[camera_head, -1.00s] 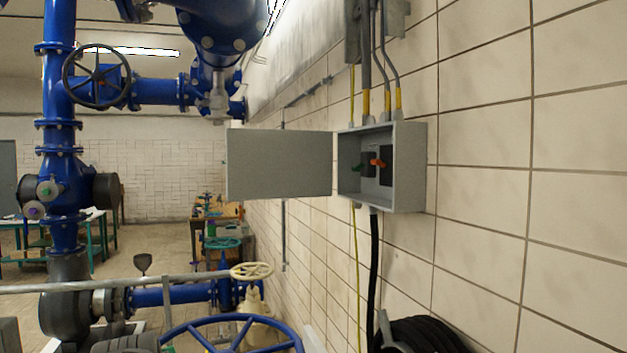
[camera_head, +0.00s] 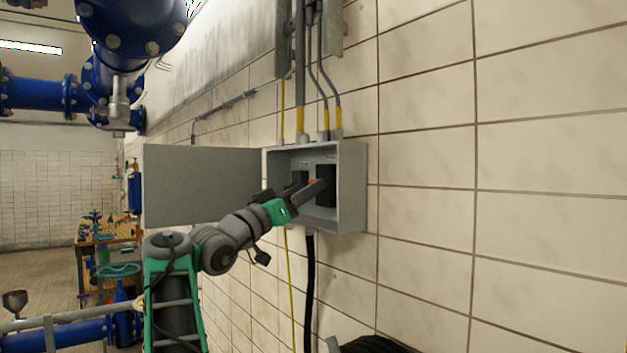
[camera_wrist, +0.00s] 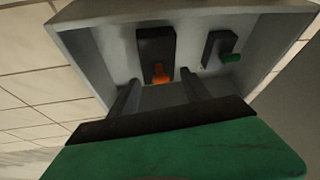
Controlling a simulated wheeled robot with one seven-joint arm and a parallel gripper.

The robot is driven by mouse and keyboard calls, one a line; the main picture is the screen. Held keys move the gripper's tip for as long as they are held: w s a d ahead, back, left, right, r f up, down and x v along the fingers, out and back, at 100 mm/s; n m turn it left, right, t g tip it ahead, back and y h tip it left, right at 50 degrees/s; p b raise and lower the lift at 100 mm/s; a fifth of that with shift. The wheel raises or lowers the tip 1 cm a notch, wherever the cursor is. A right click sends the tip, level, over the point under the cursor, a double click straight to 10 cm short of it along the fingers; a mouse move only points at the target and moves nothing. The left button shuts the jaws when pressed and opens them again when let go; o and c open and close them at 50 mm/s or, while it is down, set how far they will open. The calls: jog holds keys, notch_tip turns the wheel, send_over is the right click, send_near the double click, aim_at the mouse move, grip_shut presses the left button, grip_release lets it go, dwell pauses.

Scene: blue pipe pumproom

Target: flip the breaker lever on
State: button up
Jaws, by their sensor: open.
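An open grey breaker box (camera_head: 352,190) is fixed to the tiled wall. Inside it, a black breaker (camera_wrist: 153,42) carries an orange lever (camera_wrist: 160,74); in the head view only a sliver of the lever (camera_head: 312,181) shows past my gripper. My gripper (camera_head: 314,189) reaches in at the box's open front. In the wrist view its two fingers (camera_wrist: 160,88) are apart, with the orange lever in line with the gap between them. Contact with the lever cannot be told.
The box door (camera_head: 200,186) stands open to the left, behind my arm. Conduits (camera_head: 312,70) enter from above and a black cable (camera_head: 309,290) hangs below. Blue pipes (camera_head: 40,92) and a workbench (camera_head: 105,240) are at the left. The wall to the right is bare.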

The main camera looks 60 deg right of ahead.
jog(key=shift+x, duration=1)
jog(key=shift+a, duration=0.1)
jog(key=shift+c, duration=0.4)
jog(key=shift+s, duration=0.1)
grip_shut()
jog(key=r+p, duration=0.1)
jog(key=p, duration=0.1)
jog(key=shift+y+p, duration=0.3)
jog(key=shift+r+y+p, duration=0.1)
jog(key=shift+y+p, duration=0.2)
jog(key=shift+p, duration=0.7)
jog(key=shift+f+y, duration=0.3)
